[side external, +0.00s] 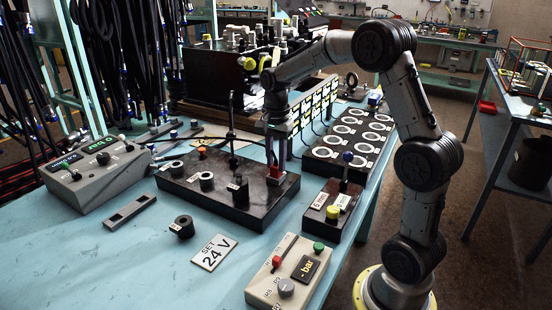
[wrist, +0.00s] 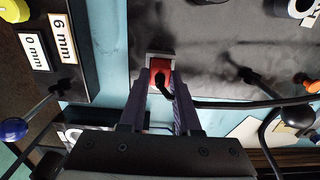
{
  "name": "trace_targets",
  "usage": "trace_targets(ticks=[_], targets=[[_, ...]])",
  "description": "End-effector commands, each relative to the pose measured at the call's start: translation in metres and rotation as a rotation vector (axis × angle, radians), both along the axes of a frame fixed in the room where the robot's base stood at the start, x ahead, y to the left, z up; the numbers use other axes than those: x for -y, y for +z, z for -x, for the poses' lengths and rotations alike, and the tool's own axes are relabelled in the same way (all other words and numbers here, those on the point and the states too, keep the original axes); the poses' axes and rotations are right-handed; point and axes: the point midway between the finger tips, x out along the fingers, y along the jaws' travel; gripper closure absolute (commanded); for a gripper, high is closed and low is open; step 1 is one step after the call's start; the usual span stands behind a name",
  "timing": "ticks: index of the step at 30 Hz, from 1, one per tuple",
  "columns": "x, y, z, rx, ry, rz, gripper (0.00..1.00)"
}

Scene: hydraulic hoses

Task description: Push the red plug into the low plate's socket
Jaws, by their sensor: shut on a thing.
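The red plug (side external: 275,172) is between the fingers of my gripper (side external: 276,148), over the right end of the dark low plate (side external: 215,207). In the wrist view, the red plug (wrist: 159,70) shows at the fingertips of my gripper (wrist: 160,92), with a black cable end on it. A grey rim (wrist: 160,55) lies at the plug's far side, against the dark plate surface (wrist: 220,70). My gripper is shut on the plug. The fingers and plug hide the socket, so I cannot tell how deep the plug sits.
Several black round fittings (side external: 206,181) and an upright black post (side external: 231,130) stand on the plate. A dark box with a lever (side external: 344,180) and a grey control box (side external: 288,275) are close by. The blue table is clear at the front left.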

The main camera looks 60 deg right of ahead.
Motion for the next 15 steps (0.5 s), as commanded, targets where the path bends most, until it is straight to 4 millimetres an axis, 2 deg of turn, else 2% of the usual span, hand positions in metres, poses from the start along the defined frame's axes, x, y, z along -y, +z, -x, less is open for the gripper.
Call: trace_targets(ticks=[5, 6, 11, 15], targets=[[-0.0001, -0.0041, 0.0003, -0.001, 0.0, 0.0, 1.0], [-0.0001, -0.0041, 0.0001, 0.0, 0.0, 0.0, 0.65], [-0.0001, -0.0039, 0.0001, 0.0, 0.0, 0.0, 0.36], [0.0, -0.0039, 0.0001, 0.0, 0.0, 0.0, 0.34]])
